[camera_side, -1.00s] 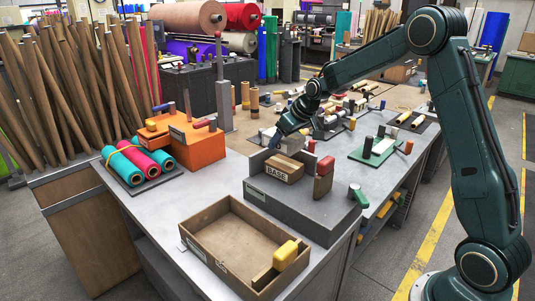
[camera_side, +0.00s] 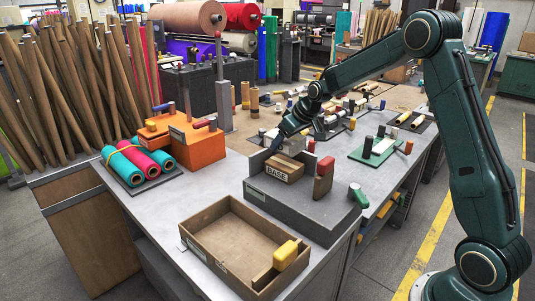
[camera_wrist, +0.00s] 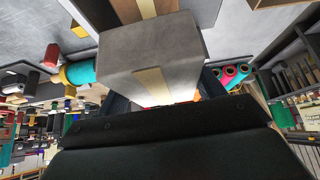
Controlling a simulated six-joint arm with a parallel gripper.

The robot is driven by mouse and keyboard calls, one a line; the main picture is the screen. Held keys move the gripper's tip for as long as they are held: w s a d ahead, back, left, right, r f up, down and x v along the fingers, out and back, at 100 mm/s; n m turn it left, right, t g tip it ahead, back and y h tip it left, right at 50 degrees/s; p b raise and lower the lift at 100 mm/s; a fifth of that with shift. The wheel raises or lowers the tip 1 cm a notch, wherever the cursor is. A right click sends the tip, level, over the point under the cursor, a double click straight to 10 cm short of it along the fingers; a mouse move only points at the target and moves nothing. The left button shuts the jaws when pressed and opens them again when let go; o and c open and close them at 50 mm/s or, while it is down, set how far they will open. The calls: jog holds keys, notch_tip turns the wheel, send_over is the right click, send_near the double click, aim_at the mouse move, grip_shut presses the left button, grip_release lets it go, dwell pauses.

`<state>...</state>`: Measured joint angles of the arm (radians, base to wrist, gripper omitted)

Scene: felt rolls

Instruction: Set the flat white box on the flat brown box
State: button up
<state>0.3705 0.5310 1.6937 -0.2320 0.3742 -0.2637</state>
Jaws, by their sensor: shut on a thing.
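The flat white box, greyish with a pale tape stripe, fills the upper middle of the wrist view (camera_wrist: 150,65). My gripper (camera_side: 276,146) is shut on it. The brown box carries a BASE label and lies on a large grey block. In the wrist view part of a brown surface with a pale stripe (camera_wrist: 128,10), likely the brown box, shows beyond the white box. I cannot tell whether they touch.
The grey block (camera_side: 300,211) has a raised back wall and a red-brown clamp (camera_side: 323,178) right of the brown box. An open brown tray (camera_side: 205,254) with a yellow part stands in front. Teal and red rolls (camera_side: 146,161) and an orange box (camera_side: 196,150) stand left.

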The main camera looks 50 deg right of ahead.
jog(key=shift+f, duration=1.55)
jog(key=shift+f, duration=0.5)
jog(key=o, duration=1.4)
jog(key=shift+c, duration=0.2)
jog(key=shift+d, duration=0.1)
jog(key=shift+d+r, duration=0.1)
jog(key=shift+v, duration=0.75)
jog(key=v, duration=1.2)
jog(key=shift+a, duration=0.25)
